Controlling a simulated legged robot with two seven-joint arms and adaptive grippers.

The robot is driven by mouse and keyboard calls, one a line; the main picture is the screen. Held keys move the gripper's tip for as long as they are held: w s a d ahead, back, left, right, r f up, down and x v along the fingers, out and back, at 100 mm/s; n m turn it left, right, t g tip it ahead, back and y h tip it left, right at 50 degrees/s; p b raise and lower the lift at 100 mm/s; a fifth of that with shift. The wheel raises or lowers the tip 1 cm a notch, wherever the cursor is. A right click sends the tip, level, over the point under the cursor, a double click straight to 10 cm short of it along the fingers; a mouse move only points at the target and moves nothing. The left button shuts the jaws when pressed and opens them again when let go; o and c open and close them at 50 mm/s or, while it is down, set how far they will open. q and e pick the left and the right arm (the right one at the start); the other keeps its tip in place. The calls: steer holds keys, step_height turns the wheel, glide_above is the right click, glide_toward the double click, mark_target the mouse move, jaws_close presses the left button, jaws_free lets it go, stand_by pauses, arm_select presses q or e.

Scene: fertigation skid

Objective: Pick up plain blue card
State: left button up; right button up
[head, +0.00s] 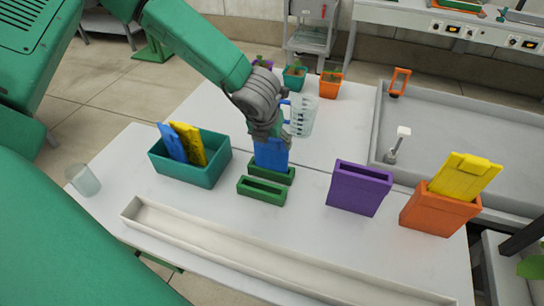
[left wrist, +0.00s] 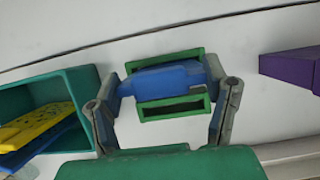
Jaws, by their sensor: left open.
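A blue card (head: 270,153) stands upright in the rear of two green slotted holders (head: 272,173). It also shows in the left wrist view (left wrist: 165,79). My left gripper (head: 268,135) is over it from above, open, with a finger at each end of the card in the left wrist view (left wrist: 166,92). I cannot tell whether the fingers touch it. Another blue card (head: 171,143) leans beside a yellow card (head: 190,144) in a teal bin (head: 190,171) at left. I cannot read any marking on either blue card. My right gripper is not in view.
The front green holder (head: 262,190) is empty. A purple box (head: 358,187) and an orange box (head: 440,212) with a yellow card (head: 465,177) stand at right. A measuring jug (head: 303,116) is behind the gripper. A white trough (head: 230,243) runs along the front.

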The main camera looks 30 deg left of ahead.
arm_select(q)
steer(key=shift+a, duration=0.1)
steer(key=shift+c, duration=0.5)
steer(key=shift+s, duration=0.1)
steer(key=c, duration=1.2)
steer(key=shift+o, duration=0.2)
steer(key=shift+r, duration=0.2)
